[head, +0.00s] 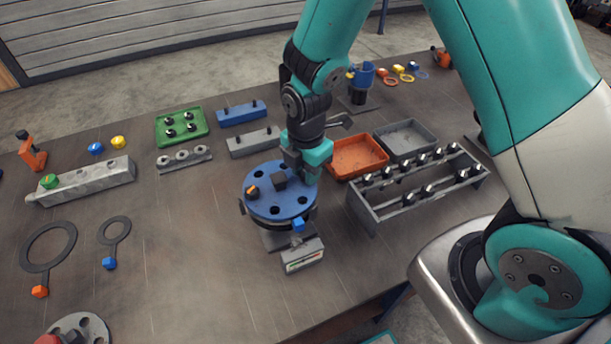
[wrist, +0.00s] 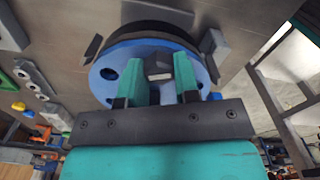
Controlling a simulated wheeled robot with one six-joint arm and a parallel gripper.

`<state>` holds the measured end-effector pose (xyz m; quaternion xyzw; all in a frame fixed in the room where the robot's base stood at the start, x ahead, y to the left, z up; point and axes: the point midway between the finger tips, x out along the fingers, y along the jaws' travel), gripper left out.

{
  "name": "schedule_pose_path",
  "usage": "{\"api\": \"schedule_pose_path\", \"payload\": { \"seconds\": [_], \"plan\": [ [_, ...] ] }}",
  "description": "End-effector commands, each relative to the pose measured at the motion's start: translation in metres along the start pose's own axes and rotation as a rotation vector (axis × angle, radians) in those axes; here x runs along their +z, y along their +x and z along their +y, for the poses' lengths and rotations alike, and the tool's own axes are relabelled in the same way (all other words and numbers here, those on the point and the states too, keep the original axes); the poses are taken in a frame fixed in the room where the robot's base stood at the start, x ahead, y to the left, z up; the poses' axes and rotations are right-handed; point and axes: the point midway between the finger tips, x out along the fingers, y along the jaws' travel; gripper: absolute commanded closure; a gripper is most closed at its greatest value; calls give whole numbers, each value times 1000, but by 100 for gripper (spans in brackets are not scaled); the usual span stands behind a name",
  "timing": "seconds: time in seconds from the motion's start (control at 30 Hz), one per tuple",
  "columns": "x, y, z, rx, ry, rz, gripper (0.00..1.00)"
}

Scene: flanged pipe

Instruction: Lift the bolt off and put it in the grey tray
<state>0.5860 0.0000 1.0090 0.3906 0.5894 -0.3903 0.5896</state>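A round blue flange (head: 270,207) with a ring of dark holes sits on a stand near the middle of the bench. A small dark block (head: 279,180) stands up near its middle, and a small orange-and-black piece (head: 252,190) sits at its left side. I cannot tell for sure which is the bolt. My gripper (head: 301,172) is low over the right part of the flange, pointing down. In the wrist view its two teal fingers (wrist: 161,78) are apart, with a dark, grey-faced piece (wrist: 159,76) between or just behind them. Contact cannot be seen. The grey tray (head: 405,139) looks empty, right of the gripper.
An orange tray (head: 357,157) stands between the flange and the grey tray. A grey rack (head: 412,190) with several bolts is to the right. A green tray (head: 181,128) and blue bar (head: 242,113) are behind left.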

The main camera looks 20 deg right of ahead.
Motion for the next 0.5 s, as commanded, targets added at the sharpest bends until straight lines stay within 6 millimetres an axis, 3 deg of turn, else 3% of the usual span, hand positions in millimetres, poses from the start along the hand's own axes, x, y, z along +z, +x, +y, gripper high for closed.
{"api": "schedule_pose_path", "payload": {
  "seconds": [0.03, 0.07, 0.5],
  "plan": [
    [0, 0, 0, 0, 0, 0, 91],
    [0, 0, 0, 0, 0, 0, 97],
    [0, -10, 1, 3, 0, 0, 97]
  ]
}}
